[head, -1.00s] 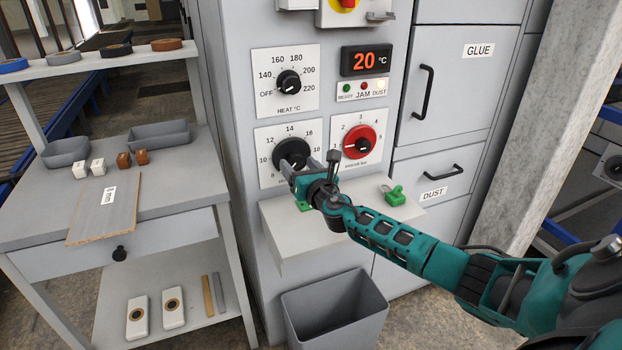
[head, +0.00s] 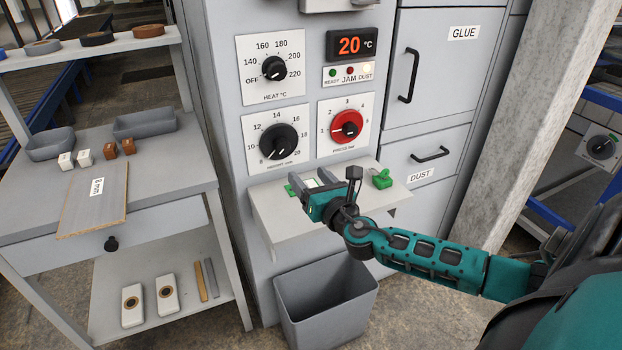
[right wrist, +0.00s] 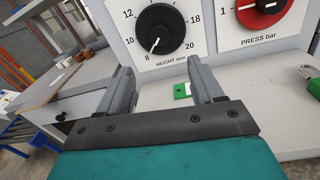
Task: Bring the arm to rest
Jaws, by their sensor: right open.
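My right gripper (head: 307,186) is open and empty, in front of the machine just over its small shelf (head: 262,204). In the right wrist view its two fingers (right wrist: 165,92) stand apart with nothing between them. The black height dial (head: 279,141) is beyond the fingertips and apart from them; in the right wrist view its pointer is near 8 (right wrist: 160,28). The red press dial (head: 347,126) is to its right. My left gripper is not in view.
A green padlock (head: 382,179) and a green-and-white tag (right wrist: 182,90) lie on the shelf. A grey bin (head: 325,305) stands below. A workbench (head: 165,175) with a labelled board (head: 95,195) is at the left. A concrete pillar (head: 535,110) rises at the right.

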